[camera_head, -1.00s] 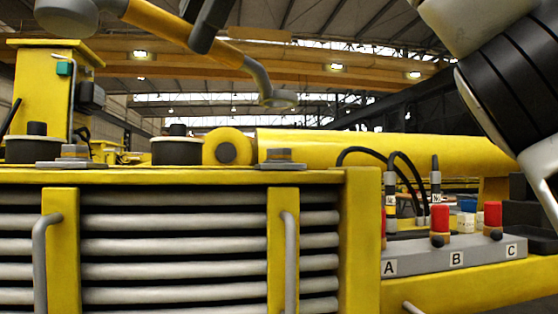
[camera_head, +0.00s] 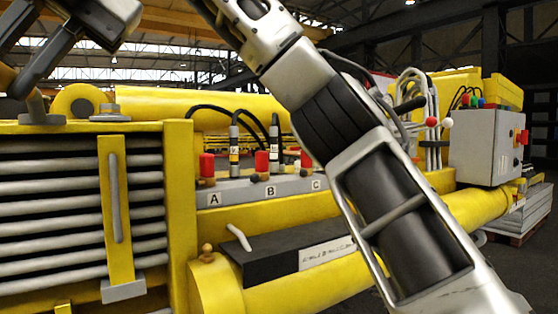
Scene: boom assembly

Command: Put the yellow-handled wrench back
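My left gripper (camera_head: 30,75) is at the upper left edge, its dark fingers pointing down and left. A brownish-grey shaft with a flat ring end (camera_head: 40,118) shows just below the fingers, low over the left of the yellow frame's top. I take it for the end of the yellow-handled wrench. The yellow handle is cut off or hidden, and the grip itself shows only in part. My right arm crosses the picture from lower right to top centre. Its gripper is beyond the top edge.
A bolt (camera_head: 108,112) stands on the yellow frame (camera_head: 183,220). A grey block (camera_head: 240,190) marked A, B, C carries red-capped fittings and cables. A dark box (camera_head: 275,255) lies below it. A grey control box (camera_head: 487,145) with levers beside it stands at right.

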